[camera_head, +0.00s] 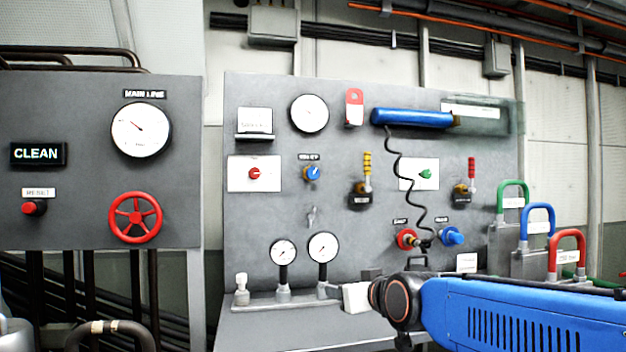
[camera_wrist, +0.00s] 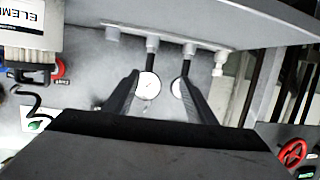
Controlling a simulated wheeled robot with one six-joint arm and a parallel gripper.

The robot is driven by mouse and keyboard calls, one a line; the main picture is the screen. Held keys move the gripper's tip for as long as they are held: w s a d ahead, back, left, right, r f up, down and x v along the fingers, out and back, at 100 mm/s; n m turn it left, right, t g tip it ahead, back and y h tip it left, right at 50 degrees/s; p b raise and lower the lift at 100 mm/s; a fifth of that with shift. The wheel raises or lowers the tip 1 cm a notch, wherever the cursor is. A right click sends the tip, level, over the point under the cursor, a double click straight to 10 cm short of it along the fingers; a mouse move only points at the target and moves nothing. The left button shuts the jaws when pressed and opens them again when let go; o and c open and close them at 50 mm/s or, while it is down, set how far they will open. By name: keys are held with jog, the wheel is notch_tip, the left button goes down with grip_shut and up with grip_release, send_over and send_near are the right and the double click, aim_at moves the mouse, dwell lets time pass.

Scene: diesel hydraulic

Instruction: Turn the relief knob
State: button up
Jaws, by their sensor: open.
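Round knobs sit on the grey panel (camera_head: 345,220) in the head view: a red one (camera_head: 254,174) on a white plate, a blue one (camera_head: 313,173) under a small black label, and a green one (camera_head: 426,174) on a white plate. The labels are too small to read, so I cannot tell for sure which is the relief knob. In the wrist view my gripper (camera_wrist: 161,75) is open and empty, its dark fingers spread in front of two gauges. The green knob also shows in the wrist view (camera_wrist: 37,125), left of the fingers. I cannot make out my gripper in the head view.
Two stalked gauges (camera_head: 283,252) (camera_head: 323,247) rise from a shelf (camera_head: 300,335). A white box (camera_head: 357,297) stands beside them. Yellow and red lever valves (camera_head: 367,165) (camera_head: 471,170) and a coiled black cord (camera_head: 397,180) project from the panel. A red handwheel (camera_head: 135,217) is on the left panel.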

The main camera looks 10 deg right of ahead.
aim_at(313, 173)
jog(key=w+a+r+m+t+h, duration=0.1)
jog(key=w+r+t, duration=0.4)
jog(key=r, duration=0.5)
jog(key=w+a+r+t, duration=0.1)
jog(key=w+r+t, duration=0.2)
jog(key=w+r, duration=0.55)
jog(key=x, duration=0.5)
jog(key=r+x, duration=0.1)
jog(key=x, duration=1)
jog(key=shift+s+d+r, duration=0.25)
jog(key=shift+s+d, duration=0.05)
jog(key=shift+s, duration=0.1)
jog(key=shift+h, duration=0.3)
jog(key=c, duration=1)
